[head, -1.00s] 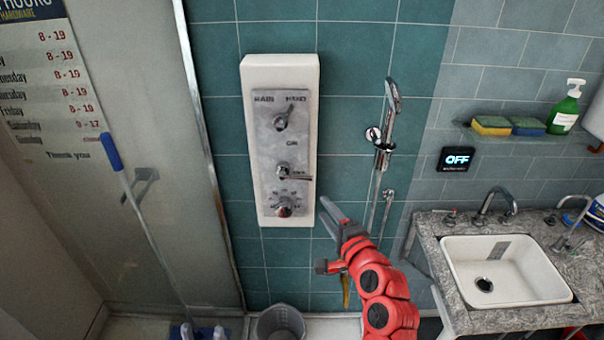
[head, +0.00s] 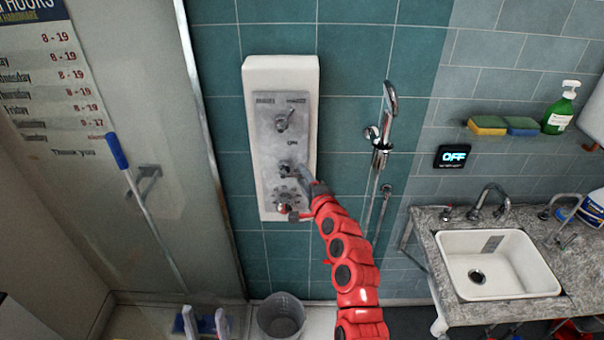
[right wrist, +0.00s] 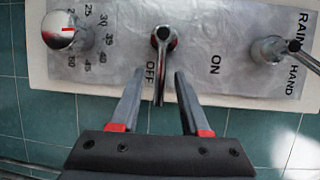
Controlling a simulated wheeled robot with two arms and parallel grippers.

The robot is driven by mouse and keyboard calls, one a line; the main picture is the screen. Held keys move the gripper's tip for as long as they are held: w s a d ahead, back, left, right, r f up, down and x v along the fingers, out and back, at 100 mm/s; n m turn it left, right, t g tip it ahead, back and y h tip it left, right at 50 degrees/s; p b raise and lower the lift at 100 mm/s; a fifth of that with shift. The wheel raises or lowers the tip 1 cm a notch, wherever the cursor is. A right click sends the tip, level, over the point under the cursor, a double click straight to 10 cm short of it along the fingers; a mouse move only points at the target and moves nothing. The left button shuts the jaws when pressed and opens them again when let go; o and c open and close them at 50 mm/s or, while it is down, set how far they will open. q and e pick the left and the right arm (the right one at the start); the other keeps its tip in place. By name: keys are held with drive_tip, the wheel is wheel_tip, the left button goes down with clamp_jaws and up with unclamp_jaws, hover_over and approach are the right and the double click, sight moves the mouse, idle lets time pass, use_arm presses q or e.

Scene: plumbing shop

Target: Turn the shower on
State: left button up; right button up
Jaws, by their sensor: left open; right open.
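A white shower panel (head: 281,70) with a grey plate hangs on the teal tiles. Its middle lever (right wrist: 160,60) points toward the word OFF in the right wrist view; the word ON is to its right there. My right gripper (head: 312,188) is at the panel's lower right side. In the right wrist view, its open fingers (right wrist: 157,74) stand on both sides of the lever's end, with no visible grip on it. A small wall display (head: 454,156) reads OFF. My left gripper (head: 205,313) is open and empty at the bottom edge of the head view.
The RAIN/HAND lever (right wrist: 275,48) and the temperature knob (right wrist: 62,30) flank the middle lever. A hand shower (head: 390,100) hangs to the panel's right. A sink (head: 500,290) stands at right, a glass panel (head: 140,90) at left, a grey bucket (head: 281,318) below.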

drive_tip(key=shift+w+a, duration=0.15)
drive_tip(key=shift+w, duration=0.35)
clamp_jaws()
idle(1.2)
